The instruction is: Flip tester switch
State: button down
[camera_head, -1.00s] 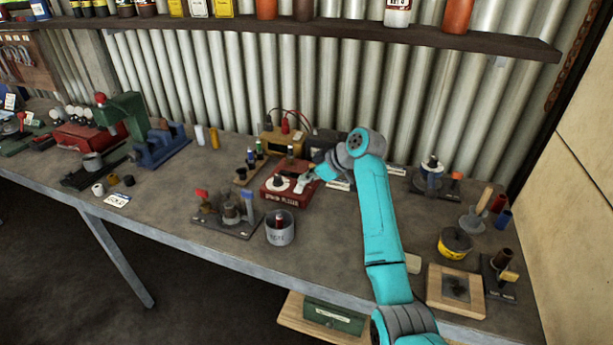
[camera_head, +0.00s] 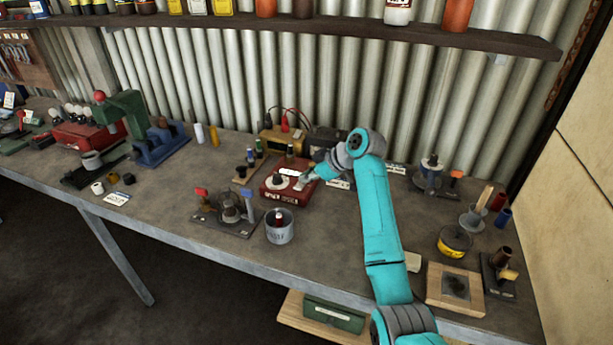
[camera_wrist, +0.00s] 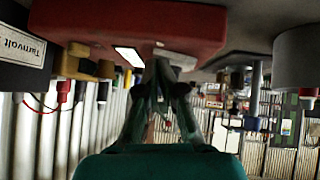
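The tester is a red box (camera_head: 270,194) with lettering on its front, in the middle of the bench. A dark round part (camera_head: 279,181) on a pale disc sits on its top left. My gripper (camera_head: 304,182) is at the box's top right; it is small there, and a switch cannot be made out. In the wrist view, the red box (camera_wrist: 120,22) fills the upper part, upside down, with a pale plate (camera_wrist: 128,55) at its edge. My gripper (camera_wrist: 164,72) shows fingers converging to a narrow tip beside that plate, apparently closed, with nothing seen between them. Contact cannot be told.
A grey can (camera_head: 280,234) stands in front of the box, and a fixture with red and blue handles (camera_head: 226,214) to its left. A yellow device with leads (camera_head: 268,142) is behind. A yellow tin (camera_head: 454,242) and wooden board (camera_head: 440,292) lie right.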

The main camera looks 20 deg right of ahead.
jog(key=shift+s+a+f, duration=0.15)
jog(key=shift+s+f, duration=0.3)
jog(key=shift+s, duration=0.1)
jog(key=w+v, duration=0.1)
jog(key=v, duration=1.1)
jog(key=shift+r, duration=0.5)
jog(key=shift+s, duration=0.2)
